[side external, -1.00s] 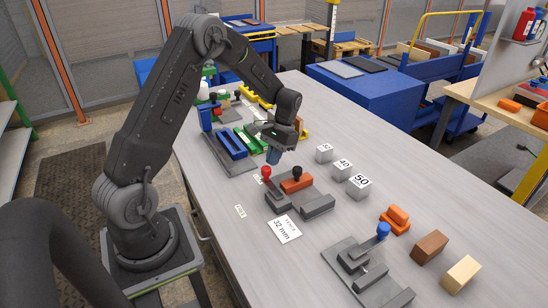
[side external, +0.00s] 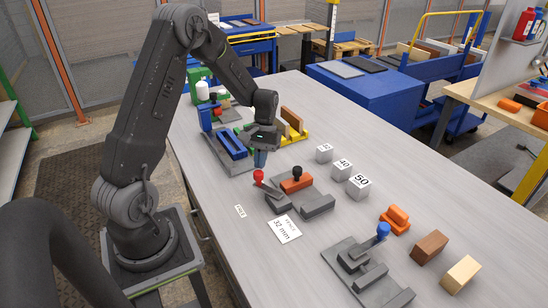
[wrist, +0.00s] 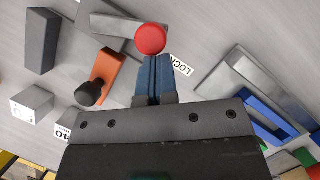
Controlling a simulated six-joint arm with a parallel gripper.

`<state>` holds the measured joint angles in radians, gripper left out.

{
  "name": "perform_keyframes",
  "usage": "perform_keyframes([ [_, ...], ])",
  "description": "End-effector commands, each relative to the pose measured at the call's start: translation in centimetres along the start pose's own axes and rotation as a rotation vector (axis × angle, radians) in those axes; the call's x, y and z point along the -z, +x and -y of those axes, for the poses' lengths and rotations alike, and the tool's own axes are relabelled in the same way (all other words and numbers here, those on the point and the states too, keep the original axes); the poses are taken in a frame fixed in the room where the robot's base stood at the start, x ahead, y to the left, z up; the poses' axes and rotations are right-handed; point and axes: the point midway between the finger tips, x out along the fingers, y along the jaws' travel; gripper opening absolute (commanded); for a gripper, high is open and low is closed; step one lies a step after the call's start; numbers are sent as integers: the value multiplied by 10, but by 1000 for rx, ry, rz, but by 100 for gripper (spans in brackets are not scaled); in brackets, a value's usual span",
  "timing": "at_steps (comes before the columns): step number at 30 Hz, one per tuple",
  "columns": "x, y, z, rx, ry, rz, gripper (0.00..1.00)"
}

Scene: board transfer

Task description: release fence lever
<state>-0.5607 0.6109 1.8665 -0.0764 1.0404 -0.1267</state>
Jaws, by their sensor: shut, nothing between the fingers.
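The fence lever with its red knob (side external: 258,175) stands at the left end of the grey fence fixture (side external: 318,205). Its arm is angled to the left, pointing between the fixture and the FREE label (side external: 240,211). My gripper (side external: 260,160) is shut and empty, its blue fingers right behind the red knob. In the wrist view the fingertips (wrist: 154,60) meet the edge of the red knob (wrist: 151,40); I cannot tell whether they touch. The LOCK label (wrist: 182,66) shows beside the fingers.
An orange block with a black knob (side external: 297,181) sits on the fixture. A card reading 32 mm (side external: 285,229) lies in front. Grey blocks (side external: 342,168) marked with numbers stand to the right. A blue-railed fixture (side external: 232,146) is behind. Table left of the lever is clear.

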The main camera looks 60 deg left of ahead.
Motion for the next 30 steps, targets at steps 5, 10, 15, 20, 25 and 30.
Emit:
perform_keyframes([
  [5, -13, 5, 9, -63, -159, 2, 0],
  [10, -25, 11, 14, -122, -308, 2, 0],
  [15, -37, 15, 17, -178, -448, 2, 0],
  [20, -47, 20, 18, -222, -559, 3, 0],
  [25, -55, 23, 18, -257, -648, 2, 0],
  [30, -60, 25, 18, -280, -705, 2, 0],
])
